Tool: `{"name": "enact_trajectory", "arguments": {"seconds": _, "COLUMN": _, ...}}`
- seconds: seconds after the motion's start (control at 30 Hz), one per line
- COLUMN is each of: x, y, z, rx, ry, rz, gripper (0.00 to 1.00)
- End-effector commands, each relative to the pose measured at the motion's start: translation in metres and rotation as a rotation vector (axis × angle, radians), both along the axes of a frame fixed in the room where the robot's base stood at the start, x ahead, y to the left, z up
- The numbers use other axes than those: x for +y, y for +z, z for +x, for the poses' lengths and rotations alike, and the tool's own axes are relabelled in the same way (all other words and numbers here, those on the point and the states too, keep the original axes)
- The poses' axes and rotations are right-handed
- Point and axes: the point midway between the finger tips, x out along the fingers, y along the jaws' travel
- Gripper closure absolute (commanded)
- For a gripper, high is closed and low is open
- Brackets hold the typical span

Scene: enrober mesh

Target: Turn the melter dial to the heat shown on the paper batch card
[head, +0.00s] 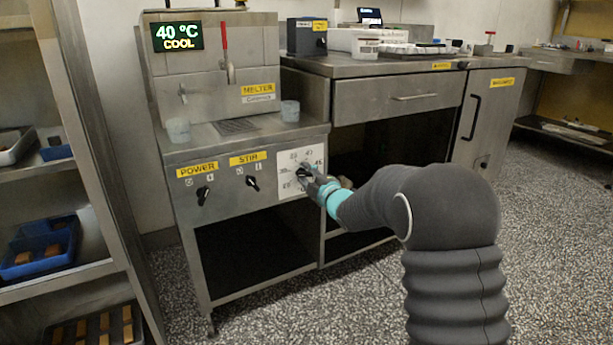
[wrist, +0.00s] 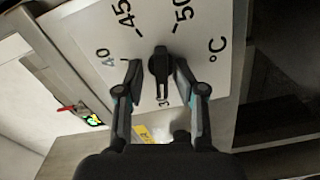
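The melter dial is a black knob (wrist: 160,68) on a white plate (head: 288,158) marked 40, 45, 50 and °C. Another mark below the knob is partly hidden, and I cannot tell which mark the knob points to. My gripper (wrist: 158,76) has one finger on each side of the knob, with a narrow gap showing beside each; it looks open around it. In the head view my gripper (head: 310,178) is at the plate and hides part of it. I cannot make out the batch card.
POWER (head: 203,195) and STIR (head: 252,182) knobs sit left of the dial on the same panel. A steel counter (head: 385,66) with tubs is to the right. A shelf rack (head: 95,150) stands at left.

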Motion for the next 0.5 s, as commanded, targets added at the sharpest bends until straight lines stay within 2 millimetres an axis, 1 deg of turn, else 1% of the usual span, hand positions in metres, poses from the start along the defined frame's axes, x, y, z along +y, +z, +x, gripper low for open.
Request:
{"name": "enact_trajectory", "arguments": {"seconds": 0.23, "x": 0.000, "y": -0.001, "z": -0.001, "rx": 0.002, "ry": 0.000, "rz": -0.001, "gripper": 0.62}}
{"name": "enact_trajectory", "arguments": {"seconds": 0.33, "x": -0.003, "y": -0.001, "z": -0.004, "rx": 0.003, "ry": 0.000, "rz": -0.002, "gripper": 0.62}}
{"name": "enact_trajectory", "arguments": {"seconds": 0.43, "x": -0.009, "y": -0.001, "z": -0.012, "rx": 0.003, "ry": -0.001, "rz": -0.002, "gripper": 0.62}}
{"name": "enact_trajectory", "arguments": {"seconds": 0.5, "x": -0.015, "y": -0.001, "z": -0.022, "rx": 0.002, "ry": 0.000, "rz": -0.001, "gripper": 0.62}}
